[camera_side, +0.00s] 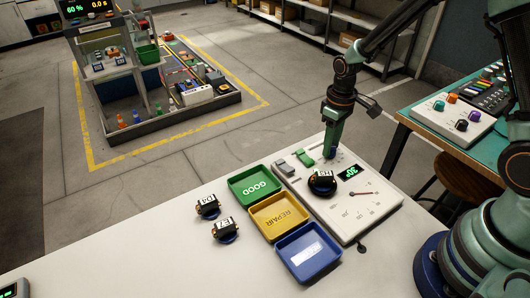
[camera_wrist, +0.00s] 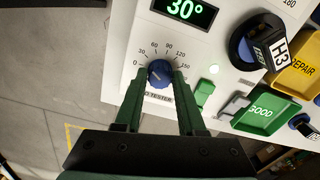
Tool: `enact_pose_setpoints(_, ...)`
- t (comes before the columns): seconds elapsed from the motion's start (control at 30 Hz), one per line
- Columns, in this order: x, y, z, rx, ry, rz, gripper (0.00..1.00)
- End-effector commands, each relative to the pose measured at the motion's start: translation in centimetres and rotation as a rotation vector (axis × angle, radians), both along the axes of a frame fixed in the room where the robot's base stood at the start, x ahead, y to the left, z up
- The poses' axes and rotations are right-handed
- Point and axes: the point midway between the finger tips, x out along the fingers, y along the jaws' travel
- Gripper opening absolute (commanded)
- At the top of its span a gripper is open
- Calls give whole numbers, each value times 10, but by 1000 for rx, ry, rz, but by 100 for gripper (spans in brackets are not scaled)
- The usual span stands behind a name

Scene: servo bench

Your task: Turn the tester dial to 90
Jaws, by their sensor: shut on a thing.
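The blue tester dial (camera_wrist: 160,73) sits on the white servo tester (camera_wrist: 120,70), inside a printed scale from 0 upward with 90 near its top. The dial is between the two green fingers of my gripper (camera_wrist: 158,78), which is shut on it from both sides. The green display (camera_wrist: 180,10) reads 30°. In the side view my gripper (camera_side: 331,150) points down at the far edge of the tester (camera_side: 345,225), largely covering the dial. The display (camera_side: 350,172) stands beside it.
A servo marked H3 (camera_side: 322,184) is seated on the tester near my gripper. Green (camera_side: 233,191), yellow (camera_side: 256,222) and blue (camera_side: 290,273) trays stand left of the tester. Two more servos (camera_side: 208,208) (camera_side: 225,231) lie on the white bench farther left.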

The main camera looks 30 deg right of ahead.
Motion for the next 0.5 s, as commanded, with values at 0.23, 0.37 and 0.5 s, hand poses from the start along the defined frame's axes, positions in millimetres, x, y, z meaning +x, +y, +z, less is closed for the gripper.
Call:
enact_pose_setpoints(0.23, 0, 0, 0, 0, 0, -116, 0)
enact_pose_setpoints(0.37, 0, 0, 0, 0, 0, -220, 0)
enact_pose_setpoints(0.5, 0, 0, 0, 0, 0, -352, 0)
